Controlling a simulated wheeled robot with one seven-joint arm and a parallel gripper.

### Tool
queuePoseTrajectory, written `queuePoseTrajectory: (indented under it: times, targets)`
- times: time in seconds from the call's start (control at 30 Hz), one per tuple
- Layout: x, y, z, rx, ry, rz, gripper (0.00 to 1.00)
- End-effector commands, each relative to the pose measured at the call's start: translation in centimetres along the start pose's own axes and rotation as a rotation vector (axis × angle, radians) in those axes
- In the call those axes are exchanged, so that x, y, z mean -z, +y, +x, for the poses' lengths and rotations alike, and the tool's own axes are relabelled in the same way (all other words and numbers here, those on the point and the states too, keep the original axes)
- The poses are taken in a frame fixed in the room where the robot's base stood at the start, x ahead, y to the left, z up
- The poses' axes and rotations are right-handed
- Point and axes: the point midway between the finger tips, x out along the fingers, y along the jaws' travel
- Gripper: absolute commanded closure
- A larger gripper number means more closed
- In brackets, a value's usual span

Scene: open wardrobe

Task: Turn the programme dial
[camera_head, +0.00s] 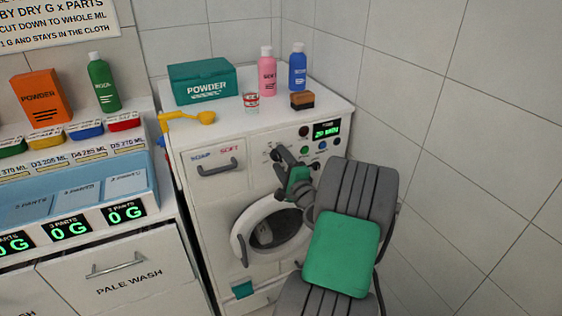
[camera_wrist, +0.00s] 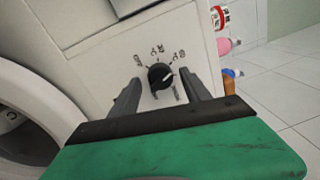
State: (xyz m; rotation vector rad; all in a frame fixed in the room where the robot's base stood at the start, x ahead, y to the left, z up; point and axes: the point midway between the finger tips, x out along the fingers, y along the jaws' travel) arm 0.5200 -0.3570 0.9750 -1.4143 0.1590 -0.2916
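The programme dial (camera_wrist: 161,76) is a round black knob with a pale pointer mark, set in the white front panel with markings around it. In the wrist view the pointer is toward the upper right. My gripper (camera_wrist: 158,90) is open, with one dark finger on each side of the dial. I cannot tell whether the fingers touch it. In the head view my gripper (camera_head: 282,157) is at the front panel of the washing machine (camera_head: 225,205) and largely hides the dial.
A lit green display (camera_head: 327,129) and small coloured buttons sit right of the dial. The powder box (camera_head: 203,83), pink bottle (camera_head: 267,72) and blue bottle (camera_head: 297,68) stand on top. The round door (camera_head: 240,240) is below. A tiled wall is close on the right.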

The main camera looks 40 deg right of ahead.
Motion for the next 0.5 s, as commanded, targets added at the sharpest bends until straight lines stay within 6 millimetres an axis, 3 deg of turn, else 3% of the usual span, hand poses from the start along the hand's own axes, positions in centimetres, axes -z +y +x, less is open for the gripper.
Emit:
queuePoseTrajectory:
  times: [0.27, 0.5]
  targets:
    - [0.1, 0.0, -0.3, 0.001, 0.001, -0.001, 0.44]
    - [0.3, 0.2, -4.7, 0.0, 0.006, 0.001, 0.44]
